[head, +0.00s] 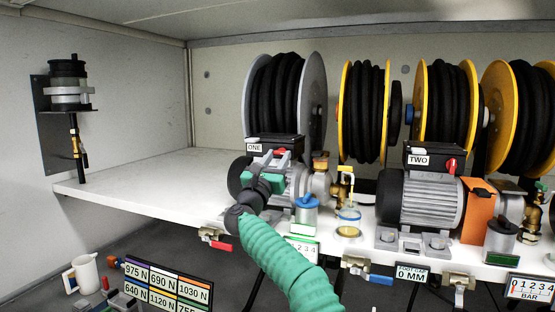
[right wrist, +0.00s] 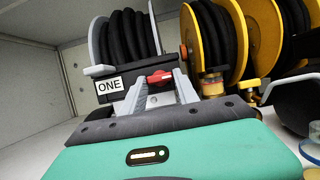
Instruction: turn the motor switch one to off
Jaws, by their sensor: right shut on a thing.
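Motor switch one is a red knob (head: 281,151) on the black box (head: 268,140) labelled ONE, on top of the left grey motor. My right gripper (head: 275,157) reaches up from the front, in front of this motor. In the right wrist view the red knob (right wrist: 160,76) lies between the two grey fingertips of my right gripper (right wrist: 158,82), which are shut on it. The knob looks about level in that view; the fingers hide part of it. My left gripper is not in view.
Motor two (head: 425,200), with its own red switch (head: 451,166), stands to the right. Hose reels (head: 318,105) stand behind. The shelf's left part (head: 140,185) is clear.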

